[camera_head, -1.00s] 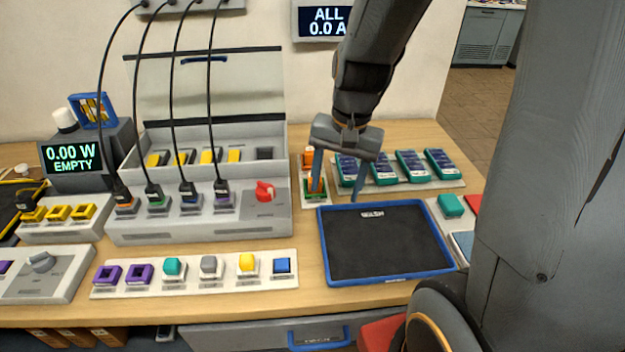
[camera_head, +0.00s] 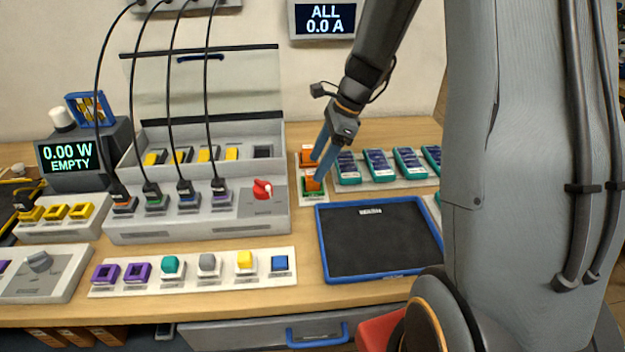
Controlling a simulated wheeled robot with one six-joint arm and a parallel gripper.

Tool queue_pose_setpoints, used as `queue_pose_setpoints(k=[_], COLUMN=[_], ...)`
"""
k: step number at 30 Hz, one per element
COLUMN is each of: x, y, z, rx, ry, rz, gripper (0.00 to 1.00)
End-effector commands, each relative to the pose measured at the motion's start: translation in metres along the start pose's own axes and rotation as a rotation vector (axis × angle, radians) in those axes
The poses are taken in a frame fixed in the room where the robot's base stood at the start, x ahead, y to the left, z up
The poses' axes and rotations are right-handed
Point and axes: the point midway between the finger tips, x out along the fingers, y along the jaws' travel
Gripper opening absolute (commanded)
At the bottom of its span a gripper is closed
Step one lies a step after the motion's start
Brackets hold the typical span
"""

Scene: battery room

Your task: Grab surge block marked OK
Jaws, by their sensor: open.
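Two orange blocks sit on a small pale plate (camera_head: 324,203) behind the dark tray. The front orange block (camera_head: 313,186) sits in a green holder, and the rear orange block (camera_head: 306,155) sits in an orange one. I cannot read an OK mark on either, so which one is the surge block is not certain. My gripper (camera_head: 317,169) is open, with its blue fingers pointing down at the plate. One finger is close to the rear block and the other overlaps the front block in the picture. I cannot tell whether they touch.
A dark tray with a blue rim (camera_head: 325,266) lies in front of the plate. Several teal meters (camera_head: 377,165) stand in a row to the right. A grey test box (camera_head: 130,229) with black cables and a red knob (camera_head: 262,190) stands to the left.

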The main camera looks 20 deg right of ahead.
Motion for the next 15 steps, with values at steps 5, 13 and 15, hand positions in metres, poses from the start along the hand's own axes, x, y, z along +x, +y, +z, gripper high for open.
queue_pose_setpoints(k=[5,13,15], x=[0.023,0.036,0.036], y=[0.000,-0.001,-0.002], z=[-0.003,-0.003,-0.003], rx=[-0.001,-0.002,-0.003], ry=[0.000,0.001,0.001], rz=[0.004,0.000,0.000], gripper=[0.59,0.59,0.59])
